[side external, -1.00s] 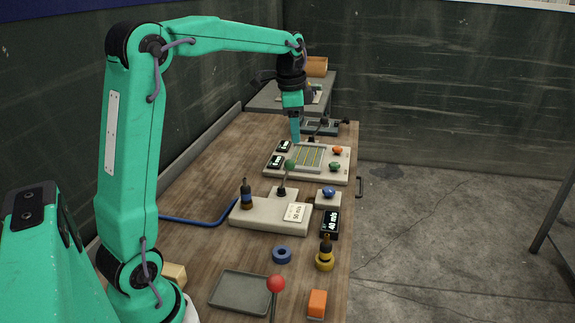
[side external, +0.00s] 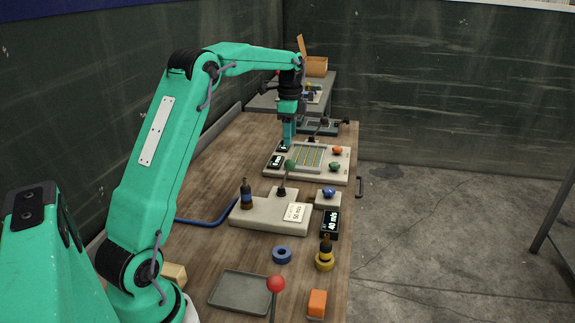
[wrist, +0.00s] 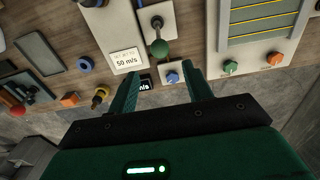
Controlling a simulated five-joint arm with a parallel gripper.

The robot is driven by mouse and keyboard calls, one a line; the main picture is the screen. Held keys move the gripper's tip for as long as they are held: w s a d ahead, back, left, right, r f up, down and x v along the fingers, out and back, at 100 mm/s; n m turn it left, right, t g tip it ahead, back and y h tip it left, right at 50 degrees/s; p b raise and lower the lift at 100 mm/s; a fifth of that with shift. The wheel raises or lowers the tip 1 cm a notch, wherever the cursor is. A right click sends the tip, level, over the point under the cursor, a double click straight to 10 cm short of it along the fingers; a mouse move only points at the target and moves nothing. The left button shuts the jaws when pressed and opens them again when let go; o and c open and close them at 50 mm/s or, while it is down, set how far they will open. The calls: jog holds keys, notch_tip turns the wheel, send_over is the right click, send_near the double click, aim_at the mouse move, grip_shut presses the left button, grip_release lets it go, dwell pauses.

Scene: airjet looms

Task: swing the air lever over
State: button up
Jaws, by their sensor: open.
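A lever with a green ball knob (side external: 290,164) rises from a dark pivot on a cream base (side external: 262,217), leaning slightly toward the far side. The knob also shows in the wrist view (wrist: 159,47), above the fingertips. A card (side external: 294,212) on the base reads 50 m/s. A small black display (side external: 331,222) beside it reads 40 m/s. My gripper (side external: 289,144) hangs fingers down beyond the lever, over the left side of the far panel. In the wrist view my gripper (wrist: 161,68) is open with nothing between its fingers. It is apart from the lever.
The far panel (side external: 343,169) carries orange and green knobs. A blue knob (side external: 328,191) sits right of the lever. A yellow-black fitting (side external: 325,258), blue ring (side external: 282,254), grey tray (side external: 239,292), red-ball lever (side external: 276,283) and orange block (side external: 317,302) stand nearer.

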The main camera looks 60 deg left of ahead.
jog(key=shift+f, duration=4.3)
jog(key=shift+f, duration=0.1)
jog(key=c, duration=0.7)
